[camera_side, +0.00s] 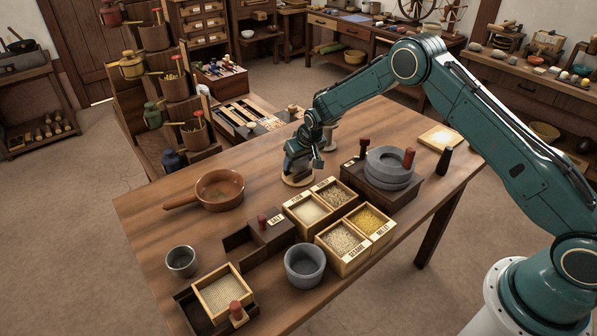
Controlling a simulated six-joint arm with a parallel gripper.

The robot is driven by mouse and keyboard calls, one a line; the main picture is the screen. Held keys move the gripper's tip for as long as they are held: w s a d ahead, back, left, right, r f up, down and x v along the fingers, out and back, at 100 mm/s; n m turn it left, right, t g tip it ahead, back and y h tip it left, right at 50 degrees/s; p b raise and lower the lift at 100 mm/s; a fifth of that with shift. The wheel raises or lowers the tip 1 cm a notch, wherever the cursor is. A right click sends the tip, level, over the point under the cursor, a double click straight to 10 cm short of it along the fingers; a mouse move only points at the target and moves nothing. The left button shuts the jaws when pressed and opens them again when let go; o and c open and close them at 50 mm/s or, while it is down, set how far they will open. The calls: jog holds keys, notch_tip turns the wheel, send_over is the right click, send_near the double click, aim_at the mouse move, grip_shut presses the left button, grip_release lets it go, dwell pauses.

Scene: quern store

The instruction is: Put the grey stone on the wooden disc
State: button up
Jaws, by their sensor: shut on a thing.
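My gripper (303,166) points down at the middle of the table, low over a small round wooden disc (298,181). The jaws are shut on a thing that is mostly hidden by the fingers. It looks dark grey and I take it for the grey stone, but its outline is not clear. I cannot tell whether it touches the disc. The disc's pale front rim shows below the fingers. A larger round grey quern stone (391,166) with a red handle sits on a dark base to the right.
Boxes of grain (343,240) stand just in front of the disc. A brown pan (220,188) is to the left. A grey stone bowl (305,265), a metal cup (181,262) and a sieve box (223,296) stand nearer the front. Bare table (150,222) lies around the pan.

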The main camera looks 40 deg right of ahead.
jog(key=shift+f, duration=0.1)
jog(key=o, duration=1.2)
jog(key=shift+s+r, duration=0.1)
jog(key=shift+r, duration=0.7)
jog(key=v, duration=1.1)
jog(key=shift+s+r, duration=0.1)
jog(key=shift+r, duration=0.15)
